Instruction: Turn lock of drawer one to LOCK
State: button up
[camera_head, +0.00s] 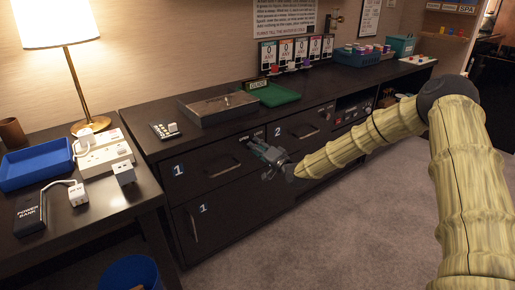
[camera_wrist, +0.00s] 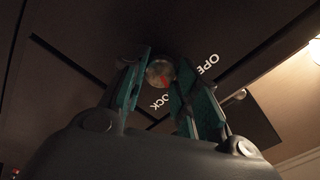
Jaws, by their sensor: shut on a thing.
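Drawer one (camera_head: 212,168) is a dark upper drawer with a white "1" label and a bar handle; it looks closed. Its lock (camera_wrist: 159,72) is a small round metal knob with a red mark on its face. White "OPEN" lettering (camera_wrist: 207,64) and partly hidden "LOCK" lettering (camera_wrist: 160,103) stand beside it. In the wrist view the teal fingers of my gripper (camera_wrist: 161,66) are on either side of the knob, shut on it. In the head view my gripper (camera_head: 253,146) covers the lock. I cannot tell exactly which word the red mark points to.
A metal tray (camera_head: 217,108), a green tray (camera_head: 272,96) and a remote (camera_head: 163,130) lie on the counter above. Drawer two (camera_head: 300,127) is to the right. A side table with a blue tray (camera_head: 37,165) and lamp stands left. The carpet (camera_head: 330,220) in front is clear.

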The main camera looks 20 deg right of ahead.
jog(key=m+b, duration=0.1)
jog(key=m, duration=0.4)
jog(key=shift+f, duration=0.1)
jog(key=shift+m, duration=0.3)
dwell(0.4)
jog(key=o, duration=1)
jog(key=v, duration=1.2)
